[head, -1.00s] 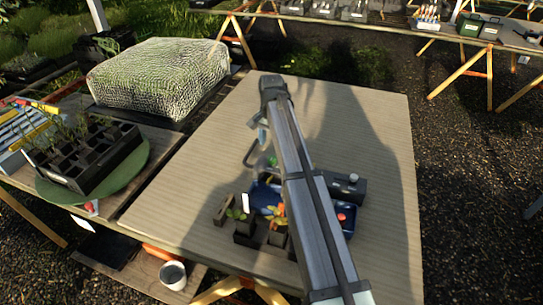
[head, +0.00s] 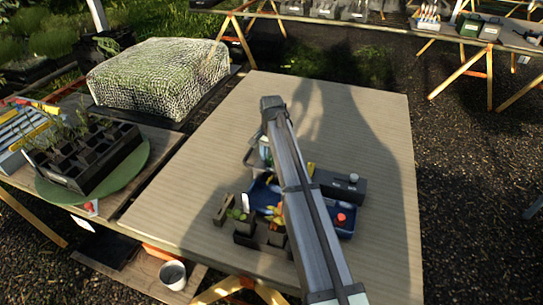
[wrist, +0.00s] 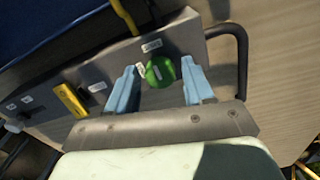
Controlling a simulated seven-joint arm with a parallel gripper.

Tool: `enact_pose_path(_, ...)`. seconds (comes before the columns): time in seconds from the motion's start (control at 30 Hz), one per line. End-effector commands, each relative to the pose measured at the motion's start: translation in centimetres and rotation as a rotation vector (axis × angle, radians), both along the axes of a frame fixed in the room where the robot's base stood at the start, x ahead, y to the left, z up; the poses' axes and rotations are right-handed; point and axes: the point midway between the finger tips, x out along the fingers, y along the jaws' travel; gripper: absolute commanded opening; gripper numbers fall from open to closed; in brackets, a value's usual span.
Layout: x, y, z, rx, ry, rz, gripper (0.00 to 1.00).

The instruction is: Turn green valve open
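The green valve (wrist: 160,71) is a round green knob with a small white mark, on the face of a grey panel (wrist: 185,42) in the wrist view. My gripper (wrist: 159,80) is open, with one light blue finger on each side of the green valve. Gaps show between the knob and both fingers, so it is not gripped. In the head view my arm covers most of this spot, and the valve is hidden or too small to make out. The grey box (head: 338,185) shows partly to the right of my arm.
A yellow handle (wrist: 70,101) is on the same panel, left of the valve. A black bar handle (wrist: 241,55) curves at the panel's right end. A blue tray (head: 262,193) and small potted plants (head: 244,222) stand close by. The table's far part is clear.

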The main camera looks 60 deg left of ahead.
Motion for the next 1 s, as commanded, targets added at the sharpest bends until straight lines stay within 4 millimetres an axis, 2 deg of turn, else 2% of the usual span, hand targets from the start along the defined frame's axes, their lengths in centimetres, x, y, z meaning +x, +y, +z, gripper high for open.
enact_pose_path(0.07,0.01,-0.01,0.01,0.000,0.000,0.000,0.44)
enact_pose_path(0.47,0.00,0.00,0.02,0.000,0.000,0.000,0.06)
enact_pose_path(0.77,0.01,-0.01,0.02,0.000,0.000,0.037,0.05)
enact_pose_path(1.0,0.03,-0.04,0.03,0.000,0.000,0.175,0.05)
